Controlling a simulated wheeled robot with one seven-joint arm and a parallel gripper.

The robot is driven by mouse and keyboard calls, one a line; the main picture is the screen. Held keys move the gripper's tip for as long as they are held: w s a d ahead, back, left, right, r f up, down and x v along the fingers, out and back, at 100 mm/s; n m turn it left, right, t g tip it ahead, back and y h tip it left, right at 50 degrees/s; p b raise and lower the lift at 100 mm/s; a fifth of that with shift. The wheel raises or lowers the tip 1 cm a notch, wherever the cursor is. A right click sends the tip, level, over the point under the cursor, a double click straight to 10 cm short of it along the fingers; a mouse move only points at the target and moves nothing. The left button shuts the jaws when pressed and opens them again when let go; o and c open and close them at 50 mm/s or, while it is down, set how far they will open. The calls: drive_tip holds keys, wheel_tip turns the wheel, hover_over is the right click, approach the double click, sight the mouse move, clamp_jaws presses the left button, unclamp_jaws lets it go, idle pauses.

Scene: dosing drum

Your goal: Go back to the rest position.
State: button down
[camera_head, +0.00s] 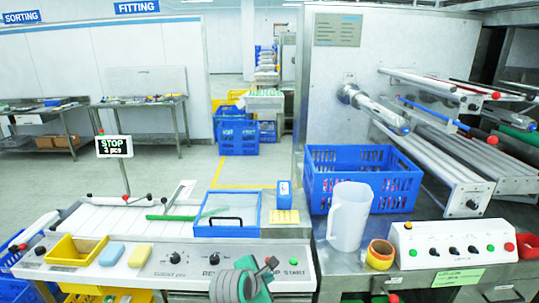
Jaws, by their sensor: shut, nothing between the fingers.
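My gripper (265,269), grey and green with dark fingers, shows at the bottom centre. It is shut and empty. It appears in front of the white control panel (185,258) and covers part of its lettering. A green START button (293,262) shows just to the right of the fingers. I cannot tell whether the fingertips touch the panel.
On the left bench stand a yellow tray (77,250), two sponge-like blocks and a blue-framed tray (227,231). To the right are a blue crate (362,190), a white jug (349,216), a tape roll (380,254) and a control box (453,242). Open floor lies behind.

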drive_tip(key=s+d+f+m+t+y, duration=0.25)
drive_tip(key=s+f+m, duration=0.55)
drive_tip(key=s+f, duration=1.1)
drive_tip(key=s+a+r+m+t+y, duration=0.1)
drive_tip(key=s+m, duration=0.3)
drive_tip(key=s, duration=0.5)
drive_tip(key=s+a+r+m+t, duration=0.1)
drive_tip(key=s+m+t, duration=0.15)
drive_tip(key=s, duration=0.55)
drive_tip(key=s+r+m+t, duration=0.1)
drive_tip(key=s+r+m, duration=0.6)
drive_tip(key=s, duration=0.4)
drive_tip(key=shift+s+r+m, duration=0.15)
drive_tip(key=shift+r+m, duration=0.2)
drive_tip(key=shift+r, duration=0.15)
